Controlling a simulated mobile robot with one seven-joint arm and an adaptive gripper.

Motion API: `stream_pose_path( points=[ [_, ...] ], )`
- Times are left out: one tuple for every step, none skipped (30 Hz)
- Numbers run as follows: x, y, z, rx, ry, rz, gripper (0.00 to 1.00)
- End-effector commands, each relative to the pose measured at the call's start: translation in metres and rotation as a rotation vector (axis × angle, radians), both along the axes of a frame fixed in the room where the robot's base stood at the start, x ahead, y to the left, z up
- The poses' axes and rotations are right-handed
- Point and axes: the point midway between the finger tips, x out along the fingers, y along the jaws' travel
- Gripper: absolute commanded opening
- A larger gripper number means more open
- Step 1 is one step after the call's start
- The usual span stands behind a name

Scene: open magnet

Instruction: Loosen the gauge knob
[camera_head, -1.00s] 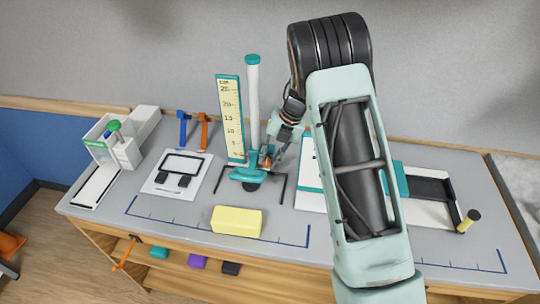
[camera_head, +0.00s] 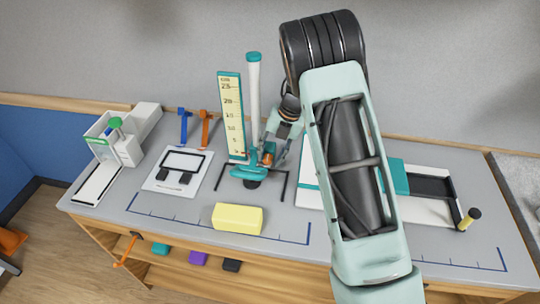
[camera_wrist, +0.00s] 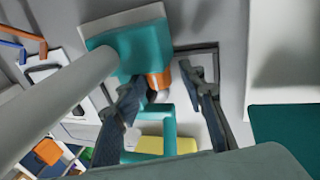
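The gauge has a white post (camera_head: 254,100) with a teal cap, standing beside a yellow scale (camera_head: 231,115) with a teal frame. Low on the post is a teal block, which fills the upper middle of the wrist view (camera_wrist: 140,48). The orange knob (camera_head: 267,158) sticks out from this block and also shows in the wrist view (camera_wrist: 159,80). My gripper (camera_wrist: 164,78) is open, with one finger on each side of the knob. The left finger is very close to it; I cannot tell whether it touches. A gap shows at the right finger.
A yellow block (camera_head: 238,219) lies in front of the gauge. A white tray (camera_head: 158,183) and blue and orange tools (camera_head: 204,128) are to the left. A white board with a teal part (camera_head: 398,178) lies to the right, partly behind my arm.

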Motion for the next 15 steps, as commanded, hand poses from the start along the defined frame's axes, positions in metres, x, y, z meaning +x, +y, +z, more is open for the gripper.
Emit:
stream_pose_path(
  points=[
    [0.000,0.001,0.001,0.001,0.000,0.001,0.38],
    [0.000,0.001,0.001,0.001,0.000,0.001,0.38],
    [0.000,0.000,0.003,0.001,-0.001,0.001,0.38],
    [0.000,0.000,0.004,0.001,-0.001,0.001,0.38],
    [0.001,-0.001,0.006,0.001,-0.001,0.001,0.38],
    [0.001,-0.002,0.010,0.001,-0.002,0.000,0.38],
    [0.001,-0.003,0.014,0.001,-0.002,0.000,0.38],
    [0.001,-0.005,0.018,0.001,-0.004,0.001,0.38],
    [0.001,-0.006,0.024,0.001,-0.004,0.001,0.38],
    [0.000,-0.008,0.029,0.001,-0.004,0.001,0.38],
    [0.000,-0.009,0.033,0.001,-0.003,0.001,0.38],
    [0.001,-0.012,0.040,0.000,-0.005,0.001,0.38],
    [0.001,-0.013,0.044,0.001,-0.004,0.001,0.38],
    [0.000,-0.014,0.048,0.001,-0.003,0.001,0.38],
    [0.000,-0.016,0.054,0.001,-0.004,0.001,0.38]
  ],
)
